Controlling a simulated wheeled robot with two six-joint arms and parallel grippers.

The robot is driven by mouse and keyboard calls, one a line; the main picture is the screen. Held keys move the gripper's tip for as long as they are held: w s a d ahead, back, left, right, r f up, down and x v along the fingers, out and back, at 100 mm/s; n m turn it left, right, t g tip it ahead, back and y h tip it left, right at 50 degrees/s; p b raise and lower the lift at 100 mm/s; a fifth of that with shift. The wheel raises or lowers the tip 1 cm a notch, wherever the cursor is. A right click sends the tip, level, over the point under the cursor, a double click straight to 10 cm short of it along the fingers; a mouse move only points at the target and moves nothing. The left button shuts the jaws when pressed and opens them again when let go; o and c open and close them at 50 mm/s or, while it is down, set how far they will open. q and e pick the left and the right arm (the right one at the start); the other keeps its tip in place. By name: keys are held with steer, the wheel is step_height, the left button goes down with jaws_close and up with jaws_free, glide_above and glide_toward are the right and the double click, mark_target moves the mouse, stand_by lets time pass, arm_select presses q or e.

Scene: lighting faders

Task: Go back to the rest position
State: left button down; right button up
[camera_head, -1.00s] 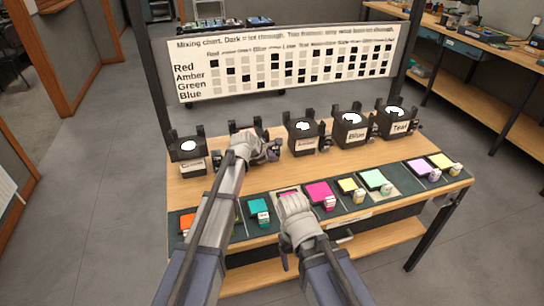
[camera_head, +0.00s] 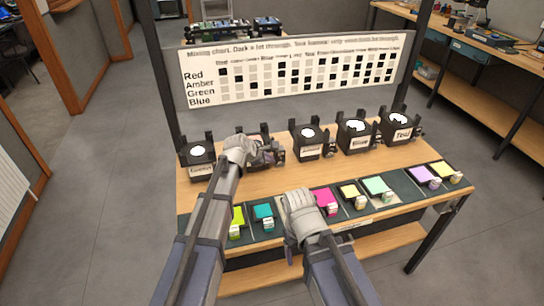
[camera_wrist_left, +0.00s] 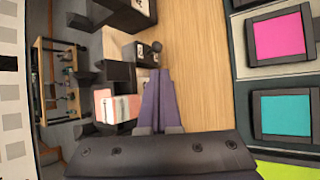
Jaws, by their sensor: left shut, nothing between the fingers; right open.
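My left gripper (camera_head: 268,153) is over the wooden table in the head view, beside the second lamp from the left, and covers much of that lamp. In the left wrist view its fingers (camera_wrist_left: 160,102) are together with nothing between them. They point toward the black lamps, next to a pale block with a reddish top (camera_wrist_left: 117,106); I cannot tell whether they touch it. My right gripper (camera_head: 298,200) is lower, over the front strip of coloured gels. It is open, but its fingertips are mostly hidden behind the hand.
Black lamps stand in a row, including Blue (camera_head: 358,143) and Teal (camera_head: 402,134). Magenta (camera_head: 326,198) and teal (camera_head: 263,212) gels lie on the dark front strip. A mixing chart board (camera_head: 290,70) stands behind. Bare wood (camera_head: 350,172) lies between lamps and gels.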

stand_by(0.3)
arm_select(q)
steer(key=s+a+m+g+y+p, duration=0.1)
steer(key=s+m+g+y+p, duration=0.5)
steer(key=s+m, duration=1.7)
steer(key=s+g+p, duration=0.1)
steer(key=s, duration=0.9)
steer(key=shift+s+r+g, duration=0.15)
steer(key=shift+r+g, duration=0.15)
